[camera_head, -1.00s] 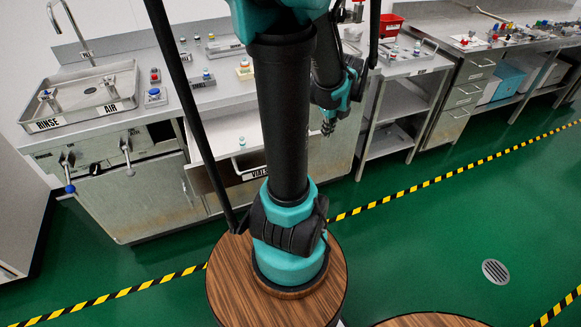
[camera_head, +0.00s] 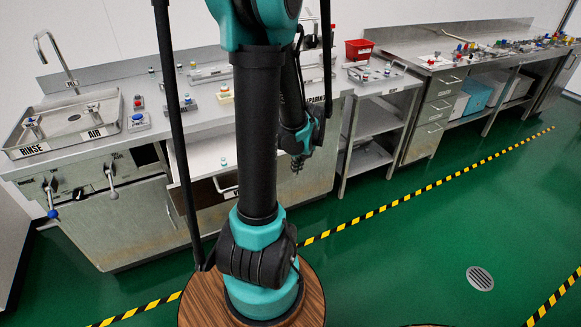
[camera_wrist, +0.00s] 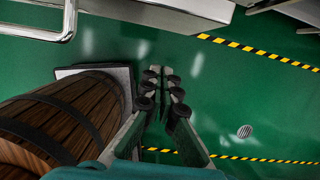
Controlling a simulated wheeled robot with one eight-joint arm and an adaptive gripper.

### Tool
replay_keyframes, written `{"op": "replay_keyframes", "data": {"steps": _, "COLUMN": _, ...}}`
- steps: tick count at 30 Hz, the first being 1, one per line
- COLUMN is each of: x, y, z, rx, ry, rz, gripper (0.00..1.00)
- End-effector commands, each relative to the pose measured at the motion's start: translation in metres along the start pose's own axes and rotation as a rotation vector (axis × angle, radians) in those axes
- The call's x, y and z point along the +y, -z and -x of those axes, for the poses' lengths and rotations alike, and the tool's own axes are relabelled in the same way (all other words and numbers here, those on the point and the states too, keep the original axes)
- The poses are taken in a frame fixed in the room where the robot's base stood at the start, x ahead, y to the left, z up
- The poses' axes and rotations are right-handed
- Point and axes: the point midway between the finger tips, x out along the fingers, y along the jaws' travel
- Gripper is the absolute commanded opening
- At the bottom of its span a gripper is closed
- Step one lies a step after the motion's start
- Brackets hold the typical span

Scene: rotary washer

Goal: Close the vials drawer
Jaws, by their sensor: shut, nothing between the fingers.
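The vials drawer (camera_head: 205,197) is pulled out of the steel counter front, left of my arm in the head view. A small vial with a blue-green cap (camera_head: 223,163) stands in it. My arm column hides the drawer's right part, and its label is not readable now. My gripper (camera_head: 299,163) hangs right of the drawer in front of the cabinet, apart from it. In the wrist view my gripper (camera_wrist: 162,82) is shut and empty over the green floor. A bent metal handle (camera_wrist: 62,28) shows at the upper left there, clear of the fingers; I cannot tell whether it is the drawer's.
A sink tray (camera_head: 68,120) and valve levers (camera_head: 110,180) are at the left. A shelved steel cart (camera_head: 375,125) stands right of the cabinet. The green floor (camera_head: 400,240) is open at the right, with striped tape and a drain (camera_head: 480,278).

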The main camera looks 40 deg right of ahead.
Motion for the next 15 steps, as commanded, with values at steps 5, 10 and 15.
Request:
{"op": "replay_keyframes", "data": {"steps": 5, "x": -0.001, "y": 0.000, "z": -0.021, "rx": 0.000, "ry": 0.000, "rz": 0.000, "gripper": 0.00}}
{"op": "replay_keyframes", "data": {"steps": 10, "x": 0.000, "y": -0.014, "z": -0.033, "rx": 0.000, "ry": 0.000, "rz": 0.004, "gripper": 0.00}}
{"op": "replay_keyframes", "data": {"steps": 15, "x": 0.000, "y": -0.032, "z": -0.037, "rx": 0.000, "ry": 0.000, "rz": 0.002, "gripper": 0.00}}
